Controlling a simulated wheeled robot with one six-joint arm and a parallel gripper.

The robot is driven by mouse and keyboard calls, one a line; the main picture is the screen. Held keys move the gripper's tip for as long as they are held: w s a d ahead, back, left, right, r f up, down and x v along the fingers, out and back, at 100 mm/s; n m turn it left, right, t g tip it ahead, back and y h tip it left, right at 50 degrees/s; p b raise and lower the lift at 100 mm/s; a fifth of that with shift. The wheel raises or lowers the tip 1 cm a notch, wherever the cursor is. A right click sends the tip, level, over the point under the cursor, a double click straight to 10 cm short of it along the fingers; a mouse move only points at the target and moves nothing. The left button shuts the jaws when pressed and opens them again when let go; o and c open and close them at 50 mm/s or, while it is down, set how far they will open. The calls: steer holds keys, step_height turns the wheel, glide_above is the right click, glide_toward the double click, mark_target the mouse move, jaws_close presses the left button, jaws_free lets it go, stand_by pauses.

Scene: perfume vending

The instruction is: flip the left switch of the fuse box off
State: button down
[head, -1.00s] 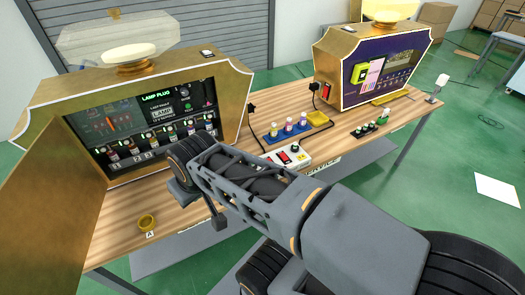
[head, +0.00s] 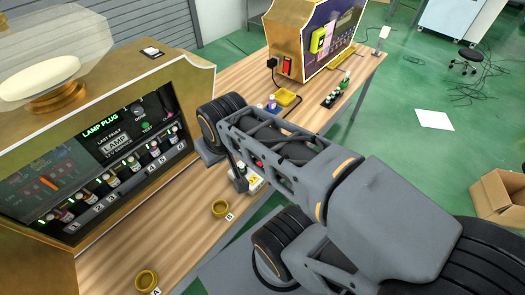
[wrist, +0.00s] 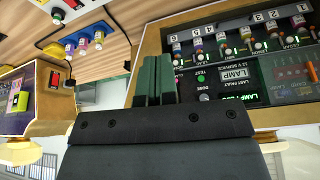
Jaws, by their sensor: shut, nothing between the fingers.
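A large gold vending machine (head: 165,75) with a lit screen stands at the left. A second machine (head: 290,35) stands farther back. A yellow tray (head: 286,97) and small bottles lie beyond my arm.

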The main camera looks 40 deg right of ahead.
steer(key=w+d+f+n+g+b, duration=0.1)
steer(key=w+d+f+n+b, duration=0.4)
steer(key=d+f+n+b, duration=0.3)
steer(key=w+d+f+n+g+b, duration=0.1)
steer(key=w+d+f+n+b, duration=0.4)
steer(key=d+f+n+b, duration=0.4)
steer(key=shift+d+f+n+g+b, duration=0.2)
steer(key=shift+d+n+g+b, duration=0.1)
steer(key=shift+d+n+b, duration=1.55)
steer(key=shift+d+m+b, duration=0.15)
steer(key=shift+m+b, duration=0.2)
steer(key=shift+b, duration=0.1)
steer(key=f+b, duration=0.1)
steer(key=f, duration=0.3)
steer(key=w+f, duration=0.1)
steer(key=f, duration=0.4)
steer(key=w+f+b, duration=0.1)
steer(key=f, duration=0.4)
steer(key=shift+w+a+b, duration=0.1)
steer(key=shift+a+b, duration=0.15)
steer(key=shift+b, duration=0.05)
steer(key=shift+d+r, duration=0.1)
